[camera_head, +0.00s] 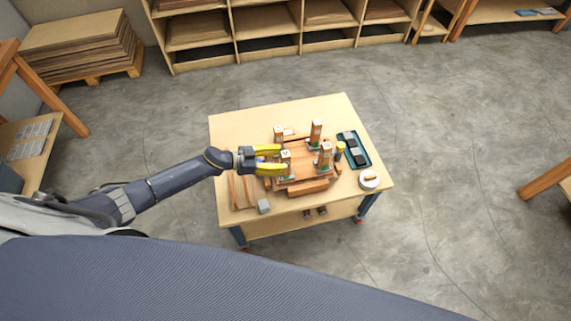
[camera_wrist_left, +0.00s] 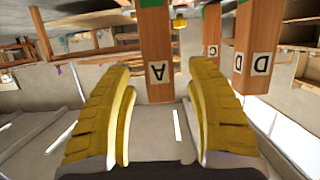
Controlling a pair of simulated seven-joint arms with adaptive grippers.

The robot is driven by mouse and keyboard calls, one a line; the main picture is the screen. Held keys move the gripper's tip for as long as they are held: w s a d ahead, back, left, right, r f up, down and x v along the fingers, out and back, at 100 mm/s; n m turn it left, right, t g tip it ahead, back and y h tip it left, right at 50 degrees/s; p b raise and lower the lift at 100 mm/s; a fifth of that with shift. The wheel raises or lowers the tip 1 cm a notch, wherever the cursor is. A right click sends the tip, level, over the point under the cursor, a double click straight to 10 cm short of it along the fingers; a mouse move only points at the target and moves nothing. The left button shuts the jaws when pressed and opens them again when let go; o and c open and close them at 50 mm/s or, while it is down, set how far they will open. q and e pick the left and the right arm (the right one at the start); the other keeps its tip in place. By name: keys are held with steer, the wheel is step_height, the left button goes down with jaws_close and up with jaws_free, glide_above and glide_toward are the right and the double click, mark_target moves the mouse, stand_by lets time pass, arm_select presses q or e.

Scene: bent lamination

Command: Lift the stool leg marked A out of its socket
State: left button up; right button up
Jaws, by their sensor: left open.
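The stool leg marked A (camera_wrist_left: 155,35) is a reddish-brown square post with a white label, inverted in the left wrist view. In the head view leg A (camera_head: 286,156) stands upright at the stool's near left corner, with green at its foot. My left gripper (camera_head: 285,159) has yellow fingers and comes in from the left, level with the leg's upper part. In the wrist view the open gripper (camera_wrist_left: 160,72) has a finger on each side of the leg, with visible gaps. The socket itself is too small to make out. My right gripper is out of view.
Leg D (camera_wrist_left: 257,40) and leg C (camera_wrist_left: 240,62) show beside leg A in the wrist view. On the table (camera_head: 232,135) are a teal tray (camera_head: 366,164), a yellow-topped container (camera_head: 339,151), a white round item (camera_head: 369,180), a grey block (camera_head: 264,206) and a wooden bar (camera_head: 308,188).

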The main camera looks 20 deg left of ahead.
arm_select(q)
steer(key=shift+x, duration=1.3)
jaws_close()
